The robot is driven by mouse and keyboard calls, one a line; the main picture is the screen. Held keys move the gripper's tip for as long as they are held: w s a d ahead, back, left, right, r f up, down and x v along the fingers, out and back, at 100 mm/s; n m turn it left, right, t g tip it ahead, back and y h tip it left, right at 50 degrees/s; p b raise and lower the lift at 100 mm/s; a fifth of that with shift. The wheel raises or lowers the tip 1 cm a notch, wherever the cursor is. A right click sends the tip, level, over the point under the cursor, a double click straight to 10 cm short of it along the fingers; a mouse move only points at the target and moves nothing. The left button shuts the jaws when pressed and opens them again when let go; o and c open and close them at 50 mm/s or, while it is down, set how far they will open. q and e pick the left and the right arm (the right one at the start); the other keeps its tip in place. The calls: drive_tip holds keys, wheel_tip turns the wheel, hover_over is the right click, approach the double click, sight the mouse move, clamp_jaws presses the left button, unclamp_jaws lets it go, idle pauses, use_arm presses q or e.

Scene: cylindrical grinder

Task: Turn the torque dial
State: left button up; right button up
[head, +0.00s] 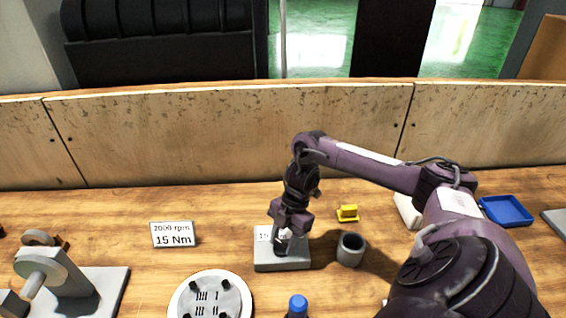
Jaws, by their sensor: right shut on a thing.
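A grey box (268,262) with a white label on its top stands on the wooden table near the middle of the head view. My right gripper (281,246) reaches down onto the top of this box and is shut on a small dark thing there, which looks like the torque dial. The gripper hides most of the dial and part of the label, so the setting cannot be read. A white sign (174,235) to the left reads "2000 rpm 15 Nm". My left gripper is not in view.
A grey cup (350,249) stands close right of the box, with a yellow block (347,213) behind it. A round plate (210,297), a blue-capped bottle (298,305) and a grey machine (68,280) are in front and left. A blue tray (506,211) lies right.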

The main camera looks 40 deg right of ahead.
drive_tip(key=o, duration=0.9)
drive_tip(key=shift+o, duration=0.2)
drive_tip(key=p+v, duration=0.2)
drive_tip(key=v, duration=0.5)
drive_tip(key=shift+d+r, duration=0.2)
drive_tip(key=shift+r, duration=0.15)
